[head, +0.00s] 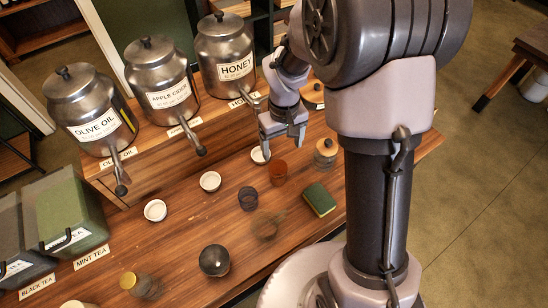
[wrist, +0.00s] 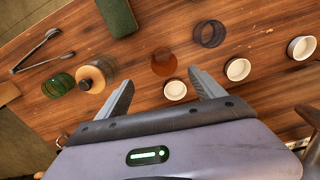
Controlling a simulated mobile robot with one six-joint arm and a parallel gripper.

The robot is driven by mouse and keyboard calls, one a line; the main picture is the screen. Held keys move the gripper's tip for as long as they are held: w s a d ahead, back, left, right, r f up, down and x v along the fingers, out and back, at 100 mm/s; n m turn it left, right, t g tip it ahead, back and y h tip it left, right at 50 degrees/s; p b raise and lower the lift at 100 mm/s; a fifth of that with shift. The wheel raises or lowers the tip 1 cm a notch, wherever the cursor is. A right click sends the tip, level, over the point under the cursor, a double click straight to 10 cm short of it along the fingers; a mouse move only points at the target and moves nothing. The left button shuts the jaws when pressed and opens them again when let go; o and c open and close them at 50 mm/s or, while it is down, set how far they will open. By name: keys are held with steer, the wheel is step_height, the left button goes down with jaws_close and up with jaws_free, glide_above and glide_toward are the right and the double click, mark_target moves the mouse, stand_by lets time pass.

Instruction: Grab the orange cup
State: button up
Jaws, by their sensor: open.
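The orange cup (head: 279,172) is small and see-through and stands on the wooden table. It also shows in the wrist view (wrist: 164,62), just beyond my fingertips and roughly centred between them. My gripper (head: 284,149) is open and empty above the table, on the far side of the cup in the head view. Its two fingers also show in the wrist view (wrist: 161,78). A white ramekin (wrist: 175,90) lies between the fingers in that view, nearer to me than the cup. I cannot tell the exact height of the fingers.
A dark blue cup (head: 247,198) stands left of the orange cup. A green sponge (head: 320,199) and a wooden-lidded jar (head: 326,153) are to its right. Metal dispensers with spouts (head: 222,60) line the raised back shelf. White ramekins (head: 210,181) stand further left.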

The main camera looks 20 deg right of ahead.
steer(key=b, duration=0.2)
glide_toward(278, 170)
steer(key=s, duration=0.1)
steer(key=s+f, duration=0.1)
steer(key=shift+s+f, duration=0.15)
steer(key=shift+s, duration=0.15)
steer(key=f+b, duration=0.2)
steer(key=f, duration=0.1)
steer(key=f+b, duration=0.1)
steer(key=f, duration=0.1)
steer(key=shift+w+a+f, duration=0.2)
steer(key=shift+a, duration=0.2)
steer(key=shift+r, duration=0.15)
steer(key=shift+c, duration=0.7)
steer(key=c, duration=1.3)
